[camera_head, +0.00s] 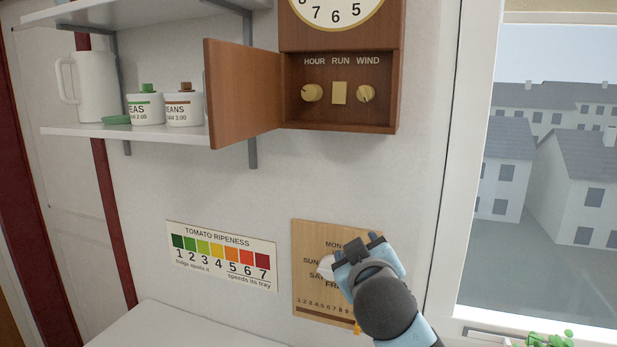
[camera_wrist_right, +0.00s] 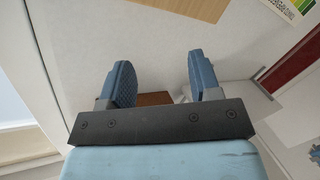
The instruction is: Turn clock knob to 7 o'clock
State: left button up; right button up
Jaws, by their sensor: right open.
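The wooden clock (camera_head: 392,75) hangs on the wall, with its face (camera_head: 334,8) cut off by the top edge; only the lower numbers show. Its lower compartment is open, with the door (camera_head: 240,95) swung out to the left. Inside are the HOUR knob (camera_head: 312,92), the RUN switch (camera_head: 339,93) and the WIND knob (camera_head: 366,93). My right gripper (camera_head: 358,248) is well below the clock, in front of the wall, open and touching no knob. Its parted fingers show in the right wrist view (camera_wrist_right: 162,75), with a brown patch behind them. My left gripper is not in view.
A wooden weekday board (camera_head: 308,290) is partly hidden behind my right gripper. A tomato ripeness chart (camera_head: 222,255) hangs left of it. A shelf (camera_head: 170,133) with a jug (camera_head: 97,88) and jars is at upper left. A window is at right.

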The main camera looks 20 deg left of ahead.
jog(key=s+a+r+n+t, duration=0.1)
jog(key=s+a+r, duration=0.15)
jog(key=r, duration=0.45)
jog(key=s+a+r+n+t, duration=0.1)
jog(key=a+r+t, duration=0.15)
jog(key=r, duration=0.45)
jog(key=t+h, duration=0.1)
jog(key=t, duration=0.1)
send_near(309, 94)
jog(key=shift+g, duration=0.25)
jog(key=p+x, duration=0.1)
jog(key=x, duration=0.1)
jog(key=p+x, duration=0.1)
jog(key=x, duration=0.2)
jog(key=p+x, duration=0.1)
jog(key=x, duration=0.2)
jog(key=shift+r, duration=0.35)
jog(key=shift+w+a+p, duration=0.1)
jog(key=shift+w+p, duration=0.2)
jog(key=shift+w, duration=0.3)
jog(key=c, duration=0.9)
